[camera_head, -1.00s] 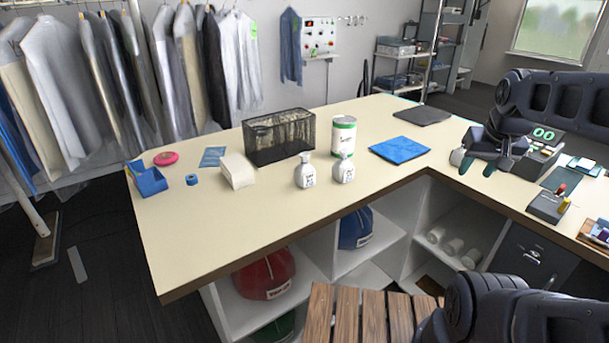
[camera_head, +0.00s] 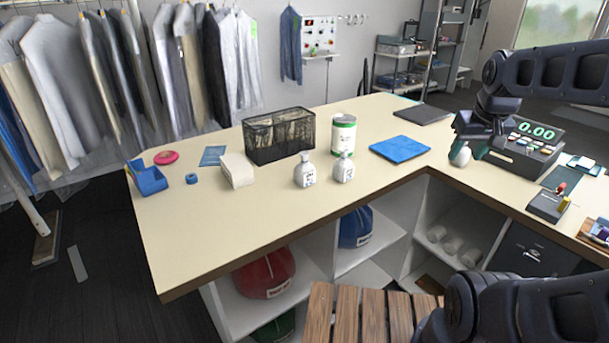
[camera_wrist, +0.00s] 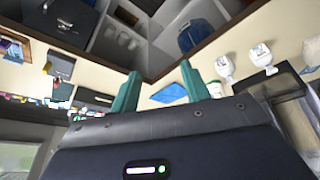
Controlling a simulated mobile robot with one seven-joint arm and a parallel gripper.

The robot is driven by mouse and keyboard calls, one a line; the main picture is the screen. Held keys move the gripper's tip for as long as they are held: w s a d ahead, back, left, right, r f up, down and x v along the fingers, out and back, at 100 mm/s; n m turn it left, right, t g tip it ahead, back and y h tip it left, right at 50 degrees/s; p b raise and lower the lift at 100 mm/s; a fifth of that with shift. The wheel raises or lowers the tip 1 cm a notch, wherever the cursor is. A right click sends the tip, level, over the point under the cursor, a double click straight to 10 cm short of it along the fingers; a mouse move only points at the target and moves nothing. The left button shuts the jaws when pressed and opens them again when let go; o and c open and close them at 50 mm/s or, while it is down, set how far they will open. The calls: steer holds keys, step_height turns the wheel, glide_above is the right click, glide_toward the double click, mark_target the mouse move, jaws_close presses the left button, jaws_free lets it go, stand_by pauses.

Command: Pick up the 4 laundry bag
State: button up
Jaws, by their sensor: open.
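A red laundry bag (camera_head: 265,274) sits in a lower left compartment under the counter, with a small white label. A blue laundry bag (camera_head: 355,228) sits in the compartment to its right; it also shows in the wrist view (camera_wrist: 196,36). A green bag (camera_head: 276,328) is partly visible at the bottom, mostly hidden. I cannot read a 4 on any label. My gripper (camera_head: 472,150) is over the right part of the counter, beside the cash register, far from the bags. In the wrist view its teal fingers (camera_wrist: 160,85) are apart with nothing between them.
The L-shaped counter (camera_head: 230,230) holds a mesh basket (camera_head: 279,136), a can (camera_head: 342,135), two white bottles (camera_head: 305,172), a blue folded cloth (camera_head: 399,148) and a cash register (camera_head: 527,150). A slatted wooden surface (camera_head: 345,315) stands in front. White rolls (camera_head: 452,245) lie in another compartment.

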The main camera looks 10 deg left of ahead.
steer(key=w+a+r+n+g, duration=0.15)
steer(key=w+a+n, duration=0.25)
steer(key=w+a, duration=0.45)
steer(key=n+g, duration=0.3)
steer(key=n, duration=0.9)
glide_above(305, 154)
steer(key=f, duration=1.1)
steer(key=shift+w+d+f, duration=0.1)
steer(key=shift+w+f, duration=0.2)
step_height(305, 154, down, 5)
steer(key=shift+f, duration=0.15)
steer(key=shift+s+a+f, duration=0.1)
steer(key=shift+f, duration=1.2)
steer(key=shift+s+a+f, duration=0.1)
steer(key=shift+f, duration=1.2)
jaws_close()
